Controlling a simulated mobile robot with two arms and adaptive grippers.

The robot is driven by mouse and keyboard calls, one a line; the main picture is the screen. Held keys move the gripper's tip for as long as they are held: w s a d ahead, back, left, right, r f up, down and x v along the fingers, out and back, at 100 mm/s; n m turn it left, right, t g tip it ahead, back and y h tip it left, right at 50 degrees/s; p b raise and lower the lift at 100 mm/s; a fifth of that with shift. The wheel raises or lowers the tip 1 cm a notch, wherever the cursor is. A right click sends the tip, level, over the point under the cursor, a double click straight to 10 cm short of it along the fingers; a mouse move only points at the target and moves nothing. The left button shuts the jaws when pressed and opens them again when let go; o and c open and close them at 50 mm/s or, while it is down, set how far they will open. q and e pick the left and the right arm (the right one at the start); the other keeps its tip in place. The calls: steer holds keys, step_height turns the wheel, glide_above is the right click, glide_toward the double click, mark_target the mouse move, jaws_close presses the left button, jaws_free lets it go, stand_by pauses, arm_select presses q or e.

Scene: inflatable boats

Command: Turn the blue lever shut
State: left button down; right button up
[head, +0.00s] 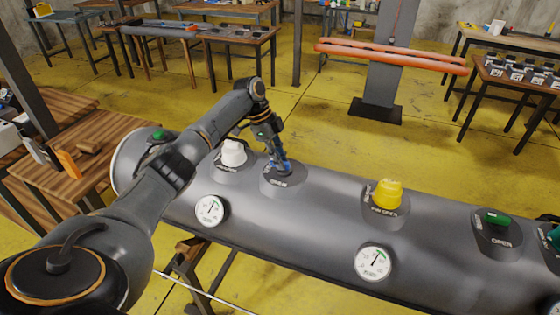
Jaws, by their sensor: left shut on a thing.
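The blue lever (285,169) sits on a dark round base on top of a long grey inflatable tube (320,205). My left gripper (277,160) reaches down onto it from above and is shut on it. The gripper hides much of the lever, so its exact angle is hard to tell. My right gripper does not show.
Along the tube stand a white knob (233,152), a yellow knob (388,193) and green levers (497,219). Two gauges (210,211) face front. An orange tube (390,56) hangs on a post behind. Workbenches stand around; the yellow floor between is clear.

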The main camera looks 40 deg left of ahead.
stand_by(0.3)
arm_select(q)
steer(key=c, duration=1.3)
jaws_free()
steer(key=v, duration=1.2)
steer(key=shift+f, duration=0.1)
